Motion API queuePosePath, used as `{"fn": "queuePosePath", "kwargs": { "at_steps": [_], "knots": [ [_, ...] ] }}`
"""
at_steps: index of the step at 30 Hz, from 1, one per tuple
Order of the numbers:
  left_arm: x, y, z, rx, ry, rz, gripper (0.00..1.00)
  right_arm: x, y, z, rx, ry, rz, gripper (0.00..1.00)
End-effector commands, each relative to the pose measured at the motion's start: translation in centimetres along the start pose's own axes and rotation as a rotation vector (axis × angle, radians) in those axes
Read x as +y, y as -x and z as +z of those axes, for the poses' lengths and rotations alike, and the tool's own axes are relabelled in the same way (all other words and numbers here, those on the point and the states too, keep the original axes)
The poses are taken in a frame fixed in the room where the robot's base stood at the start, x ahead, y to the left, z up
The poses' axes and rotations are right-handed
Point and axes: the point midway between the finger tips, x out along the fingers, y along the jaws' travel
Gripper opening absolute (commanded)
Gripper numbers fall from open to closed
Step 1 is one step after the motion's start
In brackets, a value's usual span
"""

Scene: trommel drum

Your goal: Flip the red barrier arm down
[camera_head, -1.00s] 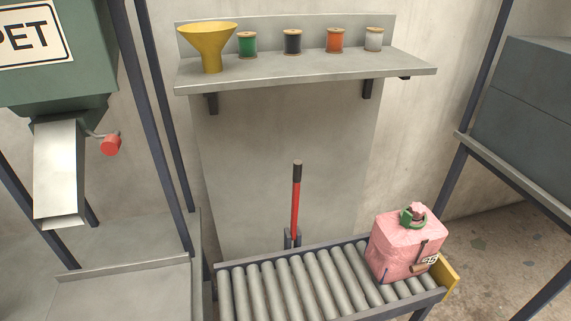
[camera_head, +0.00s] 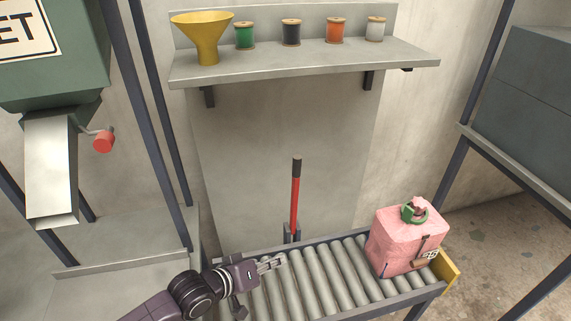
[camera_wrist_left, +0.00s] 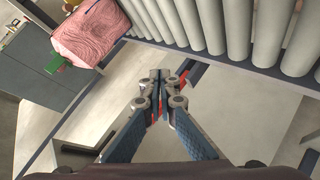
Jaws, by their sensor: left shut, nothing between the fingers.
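The red barrier arm (camera_head: 295,203) stands upright with a dark tip at its top. Its foot sits in a dark bracket (camera_head: 291,234) at the back edge of the roller conveyor (camera_head: 322,272). My left gripper (camera_head: 274,263) is over the conveyor's left part, below and slightly left of the barrier arm, apart from it. Its fingers are shut and empty. In the left wrist view the shut fingers (camera_wrist_left: 160,76) point toward the rollers, with bits of red showing beside them; I cannot tell what these belong to. My right gripper is not in view.
A pink bag (camera_head: 405,245) with a green clip sits on the conveyor's right end, by a yellow end stop (camera_head: 446,269). A shelf (camera_head: 300,64) above holds a yellow funnel (camera_head: 205,40) and several spools. A metal chute (camera_head: 50,170) hangs at left.

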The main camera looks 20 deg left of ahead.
Motion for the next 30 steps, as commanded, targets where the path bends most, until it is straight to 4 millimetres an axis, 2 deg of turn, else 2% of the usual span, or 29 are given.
{"fn": "queuePosePath", "kwargs": {
  "at_steps": [1,5,9,12,15,18,21,30],
  "knots": [
    [0.4,-0.1,-2.3,0.034,0.053,0.046,0.00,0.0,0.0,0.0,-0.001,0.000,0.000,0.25],
    [1.8,0.4,-8.0,0.106,0.236,0.182,0.00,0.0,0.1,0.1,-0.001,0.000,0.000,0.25],
    [3.0,1.9,-14.1,0.165,0.417,0.324,0.00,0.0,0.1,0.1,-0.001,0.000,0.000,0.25],
    [3.5,3.2,-17.8,0.195,0.520,0.411,0.00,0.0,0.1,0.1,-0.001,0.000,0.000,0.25],
    [3.9,4.4,-20.5,0.213,0.592,0.475,0.00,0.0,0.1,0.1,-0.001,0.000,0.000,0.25],
    [4.2,5.2,-22.1,0.224,0.634,0.516,0.00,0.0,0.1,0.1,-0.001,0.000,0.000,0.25],
    [4.3,5.6,-22.8,0.227,0.655,0.534,0.00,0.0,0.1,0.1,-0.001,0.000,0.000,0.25],
    [4.3,5.6,-22.8,0.228,0.657,0.537,0.00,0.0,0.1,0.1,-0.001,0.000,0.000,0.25]
  ]
}}
